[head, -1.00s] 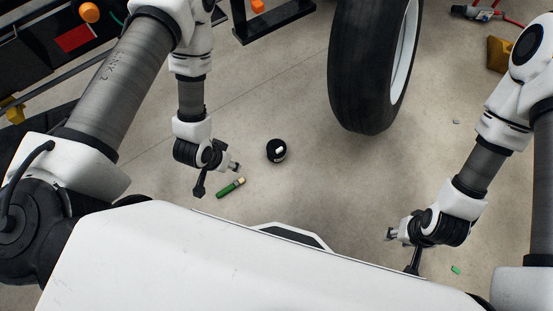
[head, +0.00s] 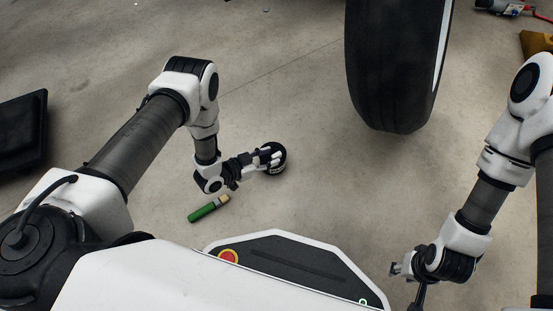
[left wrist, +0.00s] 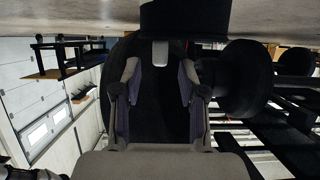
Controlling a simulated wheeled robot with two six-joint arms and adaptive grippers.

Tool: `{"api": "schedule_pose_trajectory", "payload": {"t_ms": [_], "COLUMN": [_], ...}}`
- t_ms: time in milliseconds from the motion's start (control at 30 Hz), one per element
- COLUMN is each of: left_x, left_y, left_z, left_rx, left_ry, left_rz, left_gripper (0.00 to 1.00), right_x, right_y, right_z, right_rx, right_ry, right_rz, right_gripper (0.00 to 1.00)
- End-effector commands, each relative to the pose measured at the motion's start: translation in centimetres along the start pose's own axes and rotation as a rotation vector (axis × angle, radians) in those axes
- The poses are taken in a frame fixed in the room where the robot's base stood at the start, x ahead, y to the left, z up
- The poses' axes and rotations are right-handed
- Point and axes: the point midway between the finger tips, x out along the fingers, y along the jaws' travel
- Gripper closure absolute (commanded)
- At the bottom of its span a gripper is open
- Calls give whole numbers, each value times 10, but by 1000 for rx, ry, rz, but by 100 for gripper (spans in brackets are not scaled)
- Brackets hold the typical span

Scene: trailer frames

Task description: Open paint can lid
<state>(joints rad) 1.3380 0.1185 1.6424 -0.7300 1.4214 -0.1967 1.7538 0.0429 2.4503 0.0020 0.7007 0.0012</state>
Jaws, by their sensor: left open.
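The small black can (head: 279,168) with whitish patches stands on the concrete floor, left of the big tyre. My left gripper (head: 268,157) is at the can's top, its fingers reaching over it from the left and partly hiding it. In the left wrist view the two fingers (left wrist: 159,80) are spread apart, with a dark shape and a small pale piece (left wrist: 160,52) between and beyond them. I cannot tell whether they touch the can. My right gripper (head: 394,269) is low at the right, far from the can; its finger opening is too small to read.
A green stick with a tan end (head: 208,208) lies on the floor just below my left gripper. A large black tyre (head: 392,75) stands right of the can. A dark flat object (head: 20,130) is at the left edge. Floor between can and right arm is clear.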

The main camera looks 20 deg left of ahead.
Motion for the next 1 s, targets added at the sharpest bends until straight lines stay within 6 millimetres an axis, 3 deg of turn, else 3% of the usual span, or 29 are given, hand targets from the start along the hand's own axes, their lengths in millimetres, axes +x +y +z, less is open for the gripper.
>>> {"api": "schedule_pose_trajectory", "payload": {"t_ms": [33, 200, 467, 600, 1000], "left_x": [13, 35, 37, 37, 32], "left_y": [1, 0, 0, 0, 2], "left_z": [6, 3, 1, 1, 0], "left_rx": [2, 0, -3, -2, -23], "left_ry": [1, -1, -3, -3, -4], "left_rz": [3, 1, -1, 0, 8], "left_gripper": [58, 58, 58, 100, 100], "right_x": [12, 22, 21, 21, 17], "right_y": [0, 1, 1, 1, 1], "right_z": [0, -1, -1, -1, -1], "right_rx": [2, 4, 5, 5, 4], "right_ry": [1, 3, 3, 3, 2], "right_rz": [0, 0, 1, 0, 0], "right_gripper": [60, 60, 60, 60, 60]}}
